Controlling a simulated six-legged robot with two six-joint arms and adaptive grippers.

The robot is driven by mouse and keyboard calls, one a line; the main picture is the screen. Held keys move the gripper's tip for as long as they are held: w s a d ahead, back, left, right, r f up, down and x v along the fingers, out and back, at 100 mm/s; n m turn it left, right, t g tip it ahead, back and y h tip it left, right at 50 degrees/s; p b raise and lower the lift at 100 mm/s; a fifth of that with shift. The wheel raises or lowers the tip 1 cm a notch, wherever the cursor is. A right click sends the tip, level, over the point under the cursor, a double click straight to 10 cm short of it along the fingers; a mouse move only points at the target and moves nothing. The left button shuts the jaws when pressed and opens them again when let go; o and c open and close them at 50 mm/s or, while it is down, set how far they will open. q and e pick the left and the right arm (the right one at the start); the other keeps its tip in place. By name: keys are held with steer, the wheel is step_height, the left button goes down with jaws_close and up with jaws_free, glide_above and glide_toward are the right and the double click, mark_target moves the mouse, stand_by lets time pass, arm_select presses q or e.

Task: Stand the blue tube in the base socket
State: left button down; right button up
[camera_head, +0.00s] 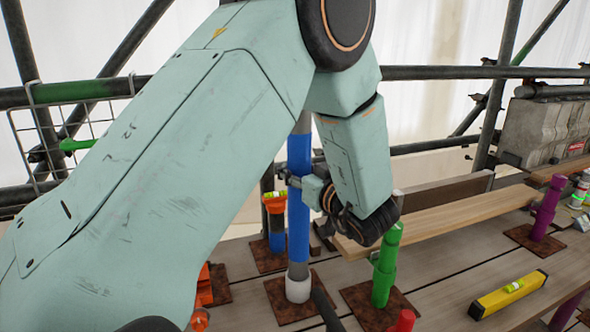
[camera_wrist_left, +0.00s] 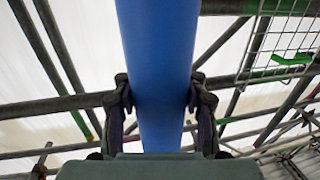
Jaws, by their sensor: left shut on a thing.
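The blue tube (camera_head: 299,205) stands about upright in the head view, with grey sections above and below its blue part. Its lower end meets a white collar (camera_head: 298,289) on a rusty square plate; I cannot tell how deep it sits. My left gripper (camera_head: 299,181) is shut on the tube at mid-height, reaching from the right. In the left wrist view the tube (camera_wrist_left: 158,60) runs between the two fingers of the left gripper (camera_wrist_left: 161,98), one on each side. My left arm hides the tube's top. My right gripper is not in view.
A short blue post with an orange top (camera_head: 276,222) stands close behind the tube. A green post (camera_head: 385,266) stands to the right on a rusty plate. A yellow level (camera_head: 508,294) and a purple post (camera_head: 547,208) are farther right. Planks (camera_head: 450,213) lie behind.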

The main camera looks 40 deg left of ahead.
arm_select(q)
steer(key=c, duration=1.2)
jaws_free()
steer(key=shift+r, duration=0.15)
steer(key=o, duration=0.4)
steer(key=shift+s+d, duration=0.1)
steer(key=shift+s, duration=0.05)
steer(key=shift+o, duration=1)
steer(key=shift+f, duration=0.2)
steer(key=o, duration=0.6)
steer(key=shift+r, duration=0.15)
steer(key=shift+f, duration=0.25)
steer(key=shift+f, duration=0.1)
